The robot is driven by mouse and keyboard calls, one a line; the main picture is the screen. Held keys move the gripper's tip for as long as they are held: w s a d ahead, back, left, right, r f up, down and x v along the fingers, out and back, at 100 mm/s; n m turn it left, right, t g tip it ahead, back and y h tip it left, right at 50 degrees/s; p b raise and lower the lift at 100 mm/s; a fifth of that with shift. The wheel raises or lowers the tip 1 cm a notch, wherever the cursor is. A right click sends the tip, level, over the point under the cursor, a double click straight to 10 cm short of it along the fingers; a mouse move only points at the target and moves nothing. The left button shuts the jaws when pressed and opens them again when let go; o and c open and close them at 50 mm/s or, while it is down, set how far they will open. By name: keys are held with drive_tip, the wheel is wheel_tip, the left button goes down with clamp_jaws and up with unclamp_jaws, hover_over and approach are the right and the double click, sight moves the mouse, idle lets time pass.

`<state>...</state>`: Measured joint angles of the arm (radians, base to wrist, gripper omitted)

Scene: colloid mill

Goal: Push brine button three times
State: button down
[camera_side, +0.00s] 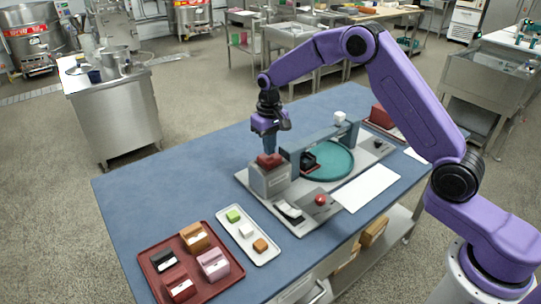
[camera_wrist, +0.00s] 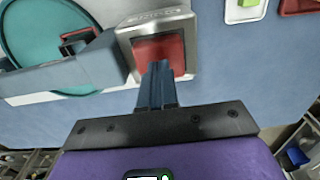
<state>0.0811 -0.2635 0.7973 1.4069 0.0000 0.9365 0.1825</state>
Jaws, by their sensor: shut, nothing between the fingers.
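In the wrist view the red button (camera_wrist: 160,52) sits in a metal frame whose lettering (camera_wrist: 155,17) is too small to read surely. My gripper (camera_side: 268,151) points straight down over the red button, fingers shut and empty. A smaller round red button (camera_side: 320,199) sits on a plate to the right.
A blue-grey arm (camera_side: 330,134) spans beside the box above a teal disc (camera_side: 338,162). A black-and-white switch (camera_side: 288,211) is in front. A white tray (camera_side: 262,257) with small blocks and a red tray (camera_side: 218,287) with several colored boxes lie at the near left. The left tabletop is clear.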

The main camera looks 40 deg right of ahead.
drive_tip(key=shift+f, duration=1.4)
drive_tip(key=shift+r, duration=0.1)
idle(0.5)
drive_tip(key=shift+r, duration=3.65)
drive_tip(key=shift+f, duration=1.95)
drive_tip(key=shift+f, duration=0.75)
